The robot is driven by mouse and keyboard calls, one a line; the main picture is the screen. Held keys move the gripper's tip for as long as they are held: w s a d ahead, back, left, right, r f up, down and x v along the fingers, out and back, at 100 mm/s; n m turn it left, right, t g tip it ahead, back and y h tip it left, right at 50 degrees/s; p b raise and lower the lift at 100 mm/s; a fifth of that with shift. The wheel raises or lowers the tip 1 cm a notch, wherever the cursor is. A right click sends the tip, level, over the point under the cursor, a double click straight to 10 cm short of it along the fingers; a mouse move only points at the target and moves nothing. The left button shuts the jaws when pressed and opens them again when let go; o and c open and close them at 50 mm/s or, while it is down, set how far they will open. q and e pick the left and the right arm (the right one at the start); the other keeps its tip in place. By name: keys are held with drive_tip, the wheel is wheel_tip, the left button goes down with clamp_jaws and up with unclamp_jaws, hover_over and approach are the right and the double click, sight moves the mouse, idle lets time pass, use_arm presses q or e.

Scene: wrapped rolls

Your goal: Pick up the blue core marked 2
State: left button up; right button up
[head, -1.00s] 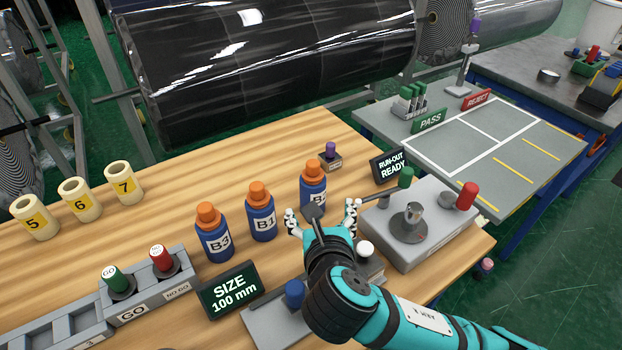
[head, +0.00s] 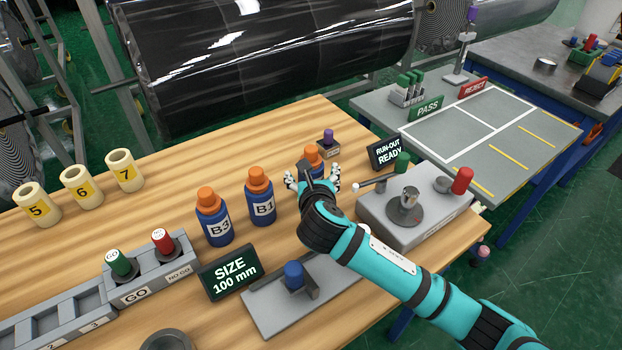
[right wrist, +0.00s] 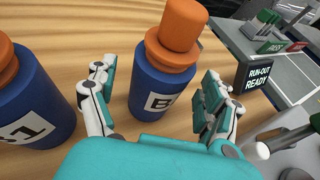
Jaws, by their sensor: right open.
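A blue core with an orange top (head: 314,153) stands upright on the wooden table; it also shows in the right wrist view (right wrist: 160,85). Its label reads "B" and the digit is hidden. My right gripper (head: 313,178) is open, with its fingers on either side of this core. In the right wrist view the fingers (right wrist: 155,95) show gaps to the core on both sides. Core B1 (head: 261,205) and core B3 (head: 214,224) stand upright to its left. My left gripper is out of view.
A grey fixture with a red knob (head: 461,181) stands right of my gripper. The RUN-OUT READY sign (head: 386,155) and a small purple-topped stand (head: 328,143) are behind. The SIZE sign (head: 229,279) is in front of B3. Cream cores 5, 6, 7 (head: 82,186) stand at left.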

drive_tip(key=shift+x, duration=0.9)
drive_tip(key=shift+a, duration=0.1)
drive_tip(key=shift+r, duration=0.1)
drive_tip(key=shift+c, duration=0.2)
drive_tip(key=c, duration=1.3)
